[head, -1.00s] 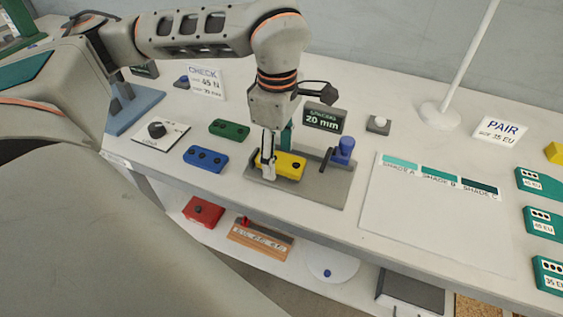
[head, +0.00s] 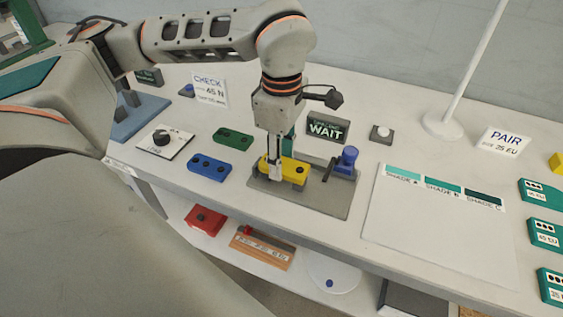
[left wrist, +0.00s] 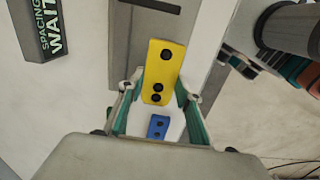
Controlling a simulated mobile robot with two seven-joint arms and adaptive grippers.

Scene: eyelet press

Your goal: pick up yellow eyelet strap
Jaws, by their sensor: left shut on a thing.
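The yellow eyelet strap (head: 298,172) has dark holes and shows at the grey press plate (head: 325,198), near its left end. My left gripper (head: 275,172) points down and is shut on the strap towards its left end. In the left wrist view the yellow strap (left wrist: 171,68) extends out from between the fingers (left wrist: 158,104), with three dark holes showing. I cannot tell how much gap there is between strap and plate. My right gripper is not in view.
A blue strap (head: 209,167) and a green strap (head: 233,139) lie left of the plate. A blue-capped post (head: 347,158) stands on the plate's right. The spacing sign (head: 325,128) reads WAIT. A white shade board (head: 435,220) lies to the right.

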